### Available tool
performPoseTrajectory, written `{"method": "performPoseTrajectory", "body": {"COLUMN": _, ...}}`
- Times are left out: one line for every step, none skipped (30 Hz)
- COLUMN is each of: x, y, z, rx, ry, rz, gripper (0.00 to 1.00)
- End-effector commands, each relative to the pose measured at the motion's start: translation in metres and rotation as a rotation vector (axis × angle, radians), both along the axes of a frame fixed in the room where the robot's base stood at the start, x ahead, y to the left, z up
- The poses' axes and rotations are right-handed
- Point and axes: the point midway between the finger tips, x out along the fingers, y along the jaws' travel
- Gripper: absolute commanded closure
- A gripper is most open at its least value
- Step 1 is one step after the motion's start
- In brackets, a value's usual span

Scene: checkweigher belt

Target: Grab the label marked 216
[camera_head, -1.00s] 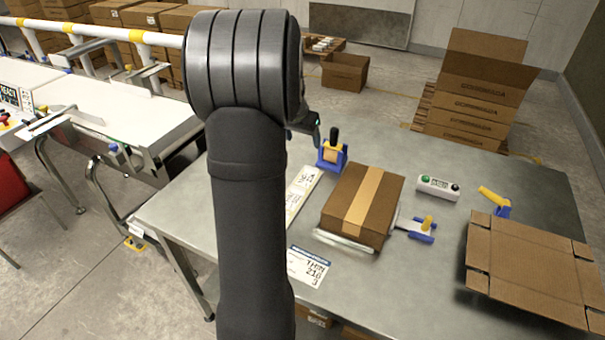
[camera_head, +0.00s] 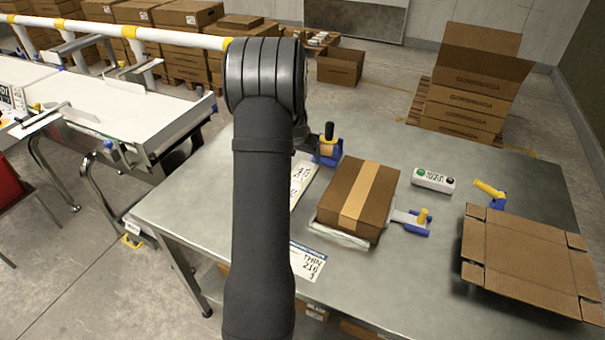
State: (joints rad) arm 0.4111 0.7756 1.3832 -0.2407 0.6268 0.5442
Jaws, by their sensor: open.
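The white label (camera_head: 309,262) with a blue top strip lies flat on the grey metal table. Its print reads "THIN" and "216", with a smaller mark below. My dark arm hides its left part. My gripper (camera_head: 306,152) is mostly hidden behind my arm. Only a dark part of it shows past the arm's right side, near the blue tape dispenser, well beyond the label and apart from it. I see nothing held. A second white label strip (camera_head: 304,176) lies on the table farther back, partly behind my arm.
A taped brown box (camera_head: 360,195) stands on a small pale platform right of the labels. Behind it is a blue tape dispenser (camera_head: 327,152). A grey button box (camera_head: 433,180), a yellow-handled tool (camera_head: 490,190) and a flattened carton (camera_head: 530,265) lie to the right. The table's front is clear.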

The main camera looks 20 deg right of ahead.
Motion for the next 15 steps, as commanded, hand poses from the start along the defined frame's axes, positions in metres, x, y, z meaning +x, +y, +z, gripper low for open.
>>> {"method": "performPoseTrajectory", "body": {"x": 0.001, "y": -0.002, "z": -0.008, "rx": 0.001, "ry": 0.003, "rz": -0.001, "gripper": 0.29}}
{"method": "performPoseTrajectory", "body": {"x": 0.003, "y": -0.003, "z": -0.012, "rx": 0.002, "ry": 0.004, "rz": -0.001, "gripper": 0.29}}
{"method": "performPoseTrajectory", "body": {"x": 0.004, "y": -0.004, "z": -0.018, "rx": 0.001, "ry": 0.004, "rz": 0.000, "gripper": 0.29}}
{"method": "performPoseTrajectory", "body": {"x": 0.006, "y": -0.006, "z": -0.022, "rx": 0.002, "ry": 0.005, "rz": 0.000, "gripper": 0.29}}
{"method": "performPoseTrajectory", "body": {"x": 0.007, "y": -0.007, "z": -0.026, "rx": 0.001, "ry": 0.004, "rz": 0.000, "gripper": 0.29}}
{"method": "performPoseTrajectory", "body": {"x": 0.009, "y": -0.008, "z": -0.030, "rx": 0.001, "ry": 0.003, "rz": 0.001, "gripper": 0.29}}
{"method": "performPoseTrajectory", "body": {"x": 0.010, "y": -0.009, "z": -0.033, "rx": 0.001, "ry": 0.003, "rz": 0.001, "gripper": 0.29}}
{"method": "performPoseTrajectory", "body": {"x": 0.010, "y": -0.010, "z": -0.036, "rx": 0.002, "ry": 0.002, "rz": 0.001, "gripper": 0.29}}
{"method": "performPoseTrajectory", "body": {"x": 0.011, "y": -0.010, "z": -0.039, "rx": 0.002, "ry": 0.002, "rz": 0.001, "gripper": 0.29}}
{"method": "performPoseTrajectory", "body": {"x": 0.012, "y": -0.011, "z": -0.040, "rx": 0.001, "ry": 0.002, "rz": 0.001, "gripper": 0.29}}
{"method": "performPoseTrajectory", "body": {"x": 0.012, "y": -0.011, "z": -0.041, "rx": 0.001, "ry": 0.002, "rz": 0.001, "gripper": 0.29}}
{"method": "performPoseTrajectory", "body": {"x": 0.012, "y": -0.011, "z": -0.042, "rx": 0.002, "ry": 0.001, "rz": 0.001, "gripper": 0.29}}
{"method": "performPoseTrajectory", "body": {"x": 0.013, "y": -0.011, "z": -0.042, "rx": 0.002, "ry": 0.001, "rz": 0.001, "gripper": 0.29}}
{"method": "performPoseTrajectory", "body": {"x": 0.013, "y": -0.012, "z": -0.042, "rx": 0.002, "ry": 0.001, "rz": 0.001, "gripper": 0.29}}
{"method": "performPoseTrajectory", "body": {"x": 0.013, "y": -0.011, "z": -0.042, "rx": 0.002, "ry": 0.001, "rz": 0.001, "gripper": 0.29}}
